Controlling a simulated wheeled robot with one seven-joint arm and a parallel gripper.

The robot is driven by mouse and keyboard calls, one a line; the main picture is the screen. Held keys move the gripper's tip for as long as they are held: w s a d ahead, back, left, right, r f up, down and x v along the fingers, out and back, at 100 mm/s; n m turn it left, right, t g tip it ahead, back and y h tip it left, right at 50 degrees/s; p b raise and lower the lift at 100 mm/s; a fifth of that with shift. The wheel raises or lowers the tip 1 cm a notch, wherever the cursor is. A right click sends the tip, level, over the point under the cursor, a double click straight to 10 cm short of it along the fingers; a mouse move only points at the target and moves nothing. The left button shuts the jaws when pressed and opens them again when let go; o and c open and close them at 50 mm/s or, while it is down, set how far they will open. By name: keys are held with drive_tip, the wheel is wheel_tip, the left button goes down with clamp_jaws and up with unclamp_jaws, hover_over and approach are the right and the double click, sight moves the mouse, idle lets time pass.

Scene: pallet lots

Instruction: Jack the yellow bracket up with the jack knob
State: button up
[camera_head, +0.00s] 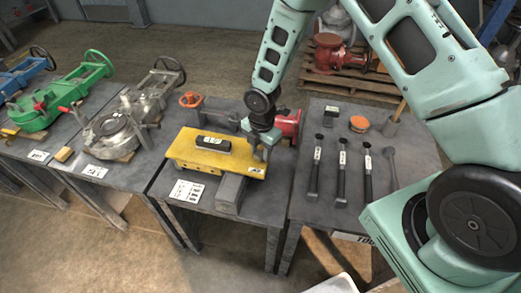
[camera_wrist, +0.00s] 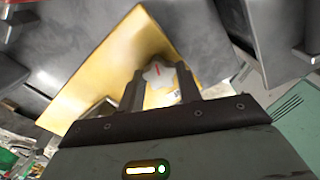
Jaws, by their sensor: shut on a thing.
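The yellow bracket (camera_head: 197,152) lies on the middle table, with a black bar with a white label on its top. It also shows in the wrist view (camera_wrist: 110,65). My gripper (camera_head: 262,156) is at the bracket's right end, pointing down. In the wrist view my gripper (camera_wrist: 160,82) has its two fingers on either side of the grey lobed jack knob (camera_wrist: 158,73), which has a red mark on it. The gripper is shut on this knob. In the head view the knob is mostly hidden by the fingers. Whether the bracket is raised cannot be told.
A grey block (camera_head: 230,194) stands at the table's front, by the bracket. A red valve body (camera_head: 289,125) and an orange handwheel (camera_head: 190,99) sit behind. The right table (camera_head: 408,160) holds several black-handled tools. Green (camera_head: 65,95) and grey (camera_head: 118,128) valves stand left.

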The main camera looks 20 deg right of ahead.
drive_tip(key=m, duration=0.5)
drive_tip(key=shift+m+b, duration=0.3)
drive_tip(key=m, duration=0.5)
drive_tip(key=shift+m+b, duration=0.3)
drive_tip(key=m, duration=1)
drive_tip(key=shift+m, duration=0.4)
drive_tip(key=m, duration=0.5)
drive_tip(key=shift+p, duration=0.35)
drive_tip(key=m+p, duration=0.1)
drive_tip(key=m, duration=0.4)
drive_tip(key=shift+r+m, duration=0.1)
drive_tip(key=shift+m, duration=0.3)
drive_tip(key=m+p, duration=0.2)
drive_tip(key=m, duration=0.3)
drive_tip(key=shift+m+p, duration=0.3)
drive_tip(key=shift+p, duration=0.05)
drive_tip(key=m+p, duration=0.1)
drive_tip(key=m, duration=0.2)
drive_tip(key=shift+m+p, duration=0.3)
drive_tip(key=shift+m, duration=0.1)
drive_tip(key=shift+m+p, duration=0.3)
drive_tip(key=shift+m, duration=0.4)
